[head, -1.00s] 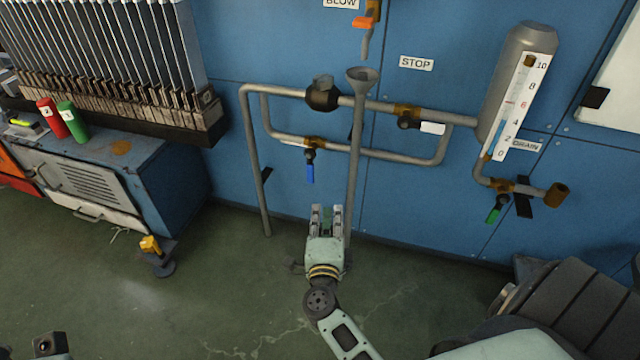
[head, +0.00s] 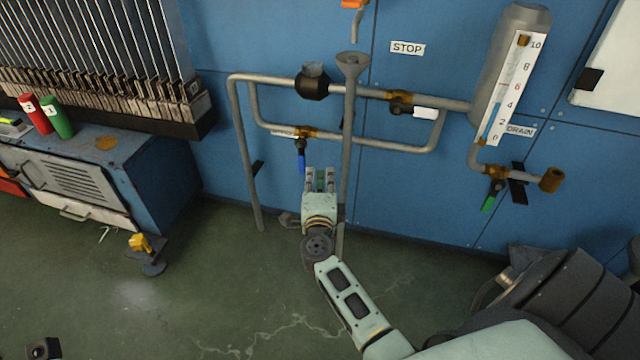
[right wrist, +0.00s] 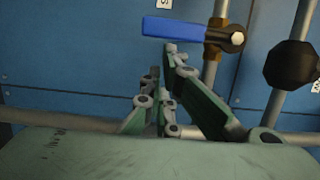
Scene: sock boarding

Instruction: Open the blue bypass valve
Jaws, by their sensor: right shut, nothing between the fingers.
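The blue bypass valve handle (head: 301,161) hangs straight down from a brass valve body (head: 306,132) on the lower pipe loop, at right angles to the pipe. In the right wrist view the blue handle (right wrist: 187,30) lies across the top, just beyond the fingertips. My right gripper (head: 320,172) is just right of the handle's lower end in the head view. In the right wrist view my right gripper (right wrist: 161,66) is shut and empty, one fingertip appearing close to the handle; contact cannot be told. My left gripper is not in view.
A vertical pipe with a funnel (head: 352,63) stands just right of the gripper. A black fitting (head: 312,84) is on the upper pipe. A green-handled drain valve (head: 491,196) is at right.

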